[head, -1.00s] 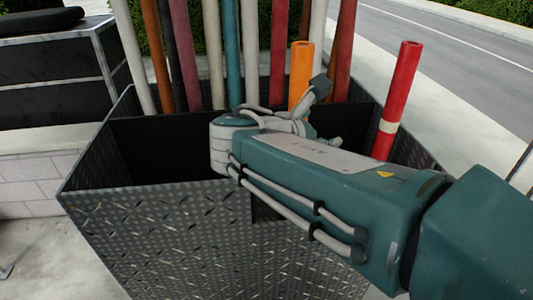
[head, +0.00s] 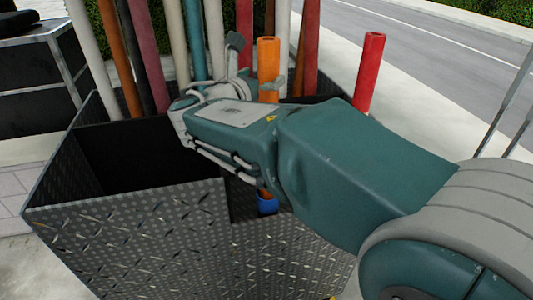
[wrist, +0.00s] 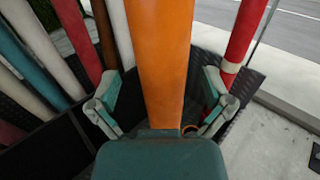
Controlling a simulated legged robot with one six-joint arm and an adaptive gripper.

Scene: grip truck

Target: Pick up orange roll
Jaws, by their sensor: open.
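The orange roll (head: 268,62) stands upright in the dark metal bin (head: 140,235). In the head view my arm hides its middle, and a short orange piece shows below the arm near a blue ring. In the wrist view the orange roll (wrist: 160,60) fills the centre and stands between the two spread fingers of my gripper (wrist: 160,108). The fingers are open, with a visible gap on each side of the roll.
A red roll (head: 369,75) with a pale band, seen in the wrist view (wrist: 243,35), stands close to the right finger. Several other rolls, teal (head: 194,40), white and brown among them, line the back and left of the bin. The bin's front left compartment looks empty.

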